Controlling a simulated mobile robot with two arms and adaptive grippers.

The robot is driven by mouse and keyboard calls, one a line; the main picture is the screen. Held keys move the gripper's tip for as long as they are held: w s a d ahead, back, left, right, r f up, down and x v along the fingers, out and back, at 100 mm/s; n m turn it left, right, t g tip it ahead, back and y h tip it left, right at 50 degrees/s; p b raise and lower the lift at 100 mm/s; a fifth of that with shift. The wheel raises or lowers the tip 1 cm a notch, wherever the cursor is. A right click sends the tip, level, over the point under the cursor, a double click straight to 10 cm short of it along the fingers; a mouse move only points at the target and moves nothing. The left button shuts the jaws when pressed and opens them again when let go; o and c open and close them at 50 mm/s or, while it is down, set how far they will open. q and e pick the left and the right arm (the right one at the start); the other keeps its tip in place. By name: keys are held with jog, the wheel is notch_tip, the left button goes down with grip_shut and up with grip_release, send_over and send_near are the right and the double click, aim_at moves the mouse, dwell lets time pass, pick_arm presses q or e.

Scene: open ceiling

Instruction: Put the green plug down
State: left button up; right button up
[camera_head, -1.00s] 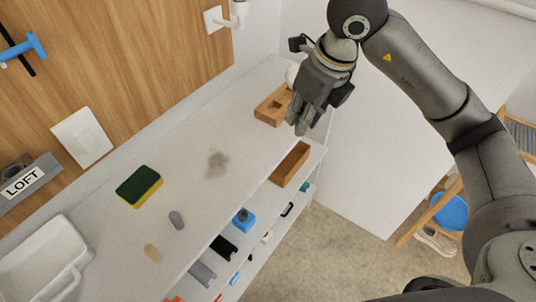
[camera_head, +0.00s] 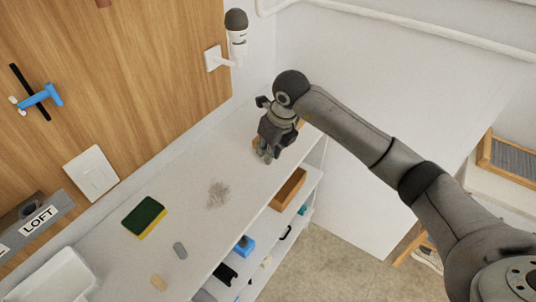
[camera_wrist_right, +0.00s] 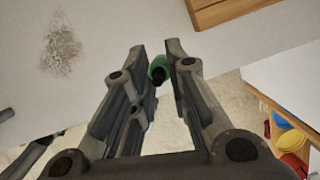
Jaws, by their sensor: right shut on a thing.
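The green plug (camera_wrist_right: 159,69) shows in the right wrist view between the fingertips of my right gripper (camera_wrist_right: 161,66); the fingers hide part of it. In the head view my right gripper (camera_head: 265,157) points down over the far end of the white shelf top (camera_head: 208,158), near its front edge. The plug cannot be made out there. I cannot tell whether the plug touches the shelf top. My left gripper is not in view.
A wooden block (camera_wrist_right: 225,8) is close to the gripper. An open wooden box (camera_head: 288,189) sits lower at the front.

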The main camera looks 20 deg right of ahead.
jog(key=shift+w+f, duration=0.2)
jog(key=shift+f, duration=0.05)
jog(key=shift+a+f+p, duration=0.1)
jog(key=shift+f+p, duration=0.25)
jog(key=shift+p, duration=0.1)
notch_tip(320, 180, down, 2)
jog(key=shift+f+p, duration=0.1)
jog(key=shift+p, duration=0.5)
jog(key=shift+f, duration=0.15)
jog(key=shift+w+f, duration=0.1)
jog(key=shift+f, duration=0.2)
jog(key=o, duration=0.8)
jog(key=shift+r, duration=0.1)
